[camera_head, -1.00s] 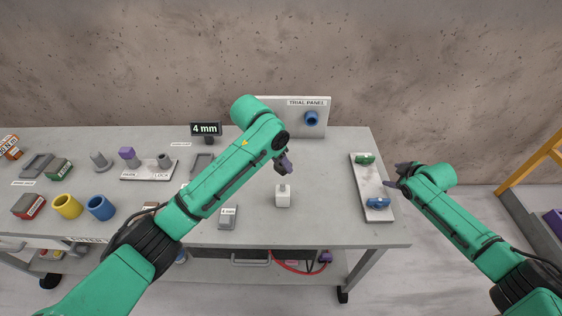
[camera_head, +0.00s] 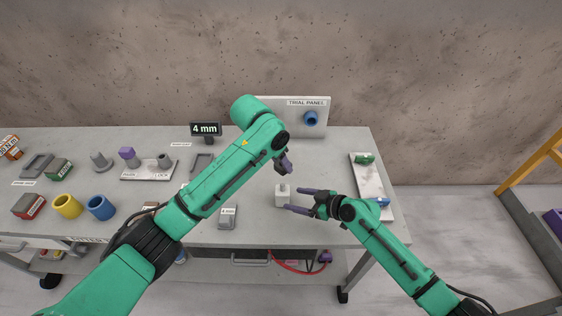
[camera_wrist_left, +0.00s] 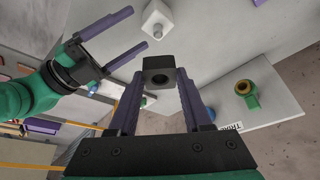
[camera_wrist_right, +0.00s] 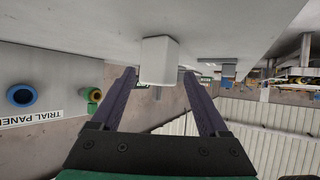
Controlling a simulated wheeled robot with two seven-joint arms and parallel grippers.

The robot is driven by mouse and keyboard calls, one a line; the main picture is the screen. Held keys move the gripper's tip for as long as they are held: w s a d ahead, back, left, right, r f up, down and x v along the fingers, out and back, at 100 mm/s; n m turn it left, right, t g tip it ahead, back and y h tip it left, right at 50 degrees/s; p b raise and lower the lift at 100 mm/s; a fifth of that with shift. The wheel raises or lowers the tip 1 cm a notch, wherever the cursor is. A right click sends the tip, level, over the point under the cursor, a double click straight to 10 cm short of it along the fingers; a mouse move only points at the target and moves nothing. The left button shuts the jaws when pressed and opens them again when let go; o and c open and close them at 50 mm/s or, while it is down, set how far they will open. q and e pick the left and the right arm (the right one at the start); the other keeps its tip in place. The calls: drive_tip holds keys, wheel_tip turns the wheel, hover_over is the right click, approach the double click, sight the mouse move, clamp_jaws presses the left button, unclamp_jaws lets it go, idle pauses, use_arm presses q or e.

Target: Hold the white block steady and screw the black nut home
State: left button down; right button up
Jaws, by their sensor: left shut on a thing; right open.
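The white block (camera_head: 281,199) stands on the grey table with a short stud on top. It also shows in the left wrist view (camera_wrist_left: 152,15) and the right wrist view (camera_wrist_right: 159,62). My left gripper (camera_head: 287,166) is shut on the black nut (camera_wrist_left: 154,63), its dark hole showing between the fingers. In the head view the nut is hard to make out; the gripper is above the block, apart from it. My right gripper (camera_wrist_right: 159,74) is open and low at the block, one finger towards each side. I cannot tell whether the fingers touch it.
The trial panel (camera_head: 280,118) with a blue ring (camera_head: 311,118) stands at the back. A white plate (camera_head: 369,175) with green and blue parts lies at the right. Several parts fill the table's left side.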

sight(285, 197)
drive_tip(key=x, duration=0.5)
drive_tip(key=shift+w+a+f, duration=0.15)
drive_tip(key=shift+w+a, duration=0.05)
drive_tip(key=shift+a, duration=0.05)
clamp_jaws()
drive_tip(key=shift+o, duration=1.8)
unclamp_jaws()
clamp_jaws()
use_arm(q)
drive_tip(key=shift+f, duration=0.1)
wheel_tip(285, 197, down, 5)
drive_tip(key=w+a, duration=0.1)
drive_tip(key=a, duration=0.1)
drive_tip(key=shift+w+a+f, duration=0.15)
drive_tip(key=shift+w+a, duration=0.05)
drive_tip(key=shift+a, duration=0.05)
idle(0.9)
idle(0.3)
